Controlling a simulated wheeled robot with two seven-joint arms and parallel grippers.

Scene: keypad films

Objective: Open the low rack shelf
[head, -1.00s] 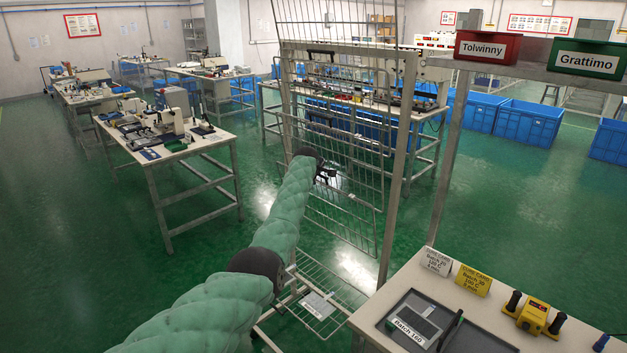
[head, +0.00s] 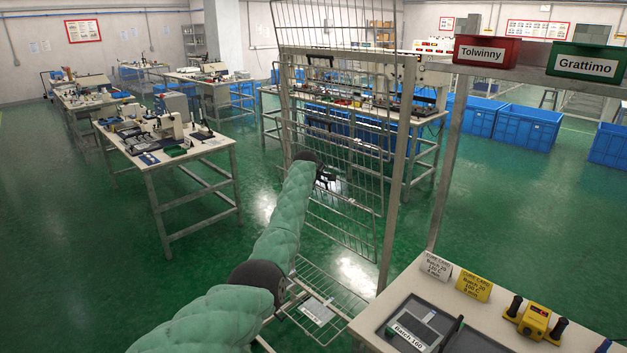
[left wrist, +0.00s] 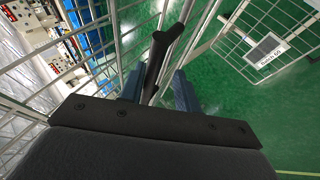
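The rack (head: 397,170) is a metal frame with several wire shelves. One wire shelf panel (head: 345,225) stands near upright, low in the frame, behind my left gripper (head: 326,180). In the left wrist view a black bar handle (left wrist: 158,58) on the wirework reaches in between the two blue-grey fingers of my left gripper (left wrist: 158,92). The fingers are apart, with green floor showing between the handle and the right finger. The bottom wire shelf (head: 338,297) lies flat and bears a labelled plate (head: 317,312). My right gripper is not in view.
A bench (head: 400,282) at the lower right holds a grey tray (head: 390,335), cards and a yellow device (head: 535,318). Red (head: 487,50) and green (head: 588,62) labelled bins stand above it. A worktable (head: 212,148) is at left. Green floor is clear between.

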